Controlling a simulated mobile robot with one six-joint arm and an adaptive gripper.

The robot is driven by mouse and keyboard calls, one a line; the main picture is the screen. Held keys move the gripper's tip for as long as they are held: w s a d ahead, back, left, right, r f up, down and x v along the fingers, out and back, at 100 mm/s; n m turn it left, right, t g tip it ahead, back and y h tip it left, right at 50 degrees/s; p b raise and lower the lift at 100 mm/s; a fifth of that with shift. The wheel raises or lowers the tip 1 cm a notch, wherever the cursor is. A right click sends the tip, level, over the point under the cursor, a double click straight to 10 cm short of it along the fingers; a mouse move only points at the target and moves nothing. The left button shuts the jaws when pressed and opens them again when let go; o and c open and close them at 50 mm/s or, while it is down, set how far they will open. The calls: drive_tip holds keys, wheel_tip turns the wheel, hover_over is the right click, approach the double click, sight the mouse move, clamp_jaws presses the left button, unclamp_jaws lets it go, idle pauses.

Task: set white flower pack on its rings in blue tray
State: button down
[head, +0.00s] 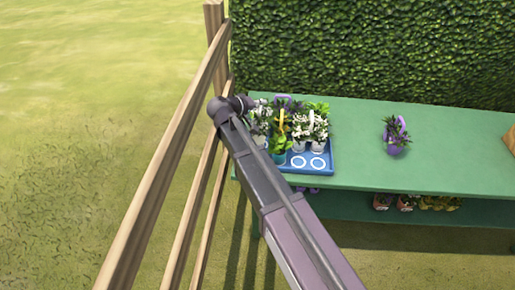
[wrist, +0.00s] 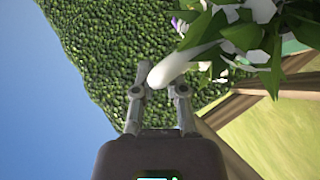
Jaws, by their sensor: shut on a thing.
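My gripper (wrist: 160,82) is shut on the white handle of a white flower pack (wrist: 185,65); its white blooms and green leaves fill the upper right of the wrist view. In the head view my gripper (head: 243,103) is at the left end of the green table, beside white blooms (head: 260,117) that appear to be the held pack. The pack's base is hidden. The blue tray (head: 326,170) lies to the right, with two white rings bare at its front. Another white-flowered pack (head: 318,124) with a white handle and white pots stands behind those rings.
A yellow-handled plant (head: 280,143) with a teal pot is at the tray's left. A purple pot (head: 395,148) stands farther right on the green table (head: 440,170), with clear room around it. A wooden fence (head: 165,165) runs close on the left; a hedge (head: 370,50) stands behind.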

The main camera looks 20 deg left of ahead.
sight(260, 125)
drive_tip(key=shift+f+b, duration=3.1)
drive_tip(key=shift+f, duration=0.05)
drive_tip(key=shift+f+b, duration=1.85)
drive_tip(key=shift+b, duration=0.05)
drive_tip(key=shift+f, duration=0.1)
drive_tip(key=c, duration=0.7)
unclamp_jaws()
drive_tip(key=shift+r, duration=0.2)
drive_tip(key=shift+p+v, duration=1.55)
drive_tip(key=shift+v, duration=2.2)
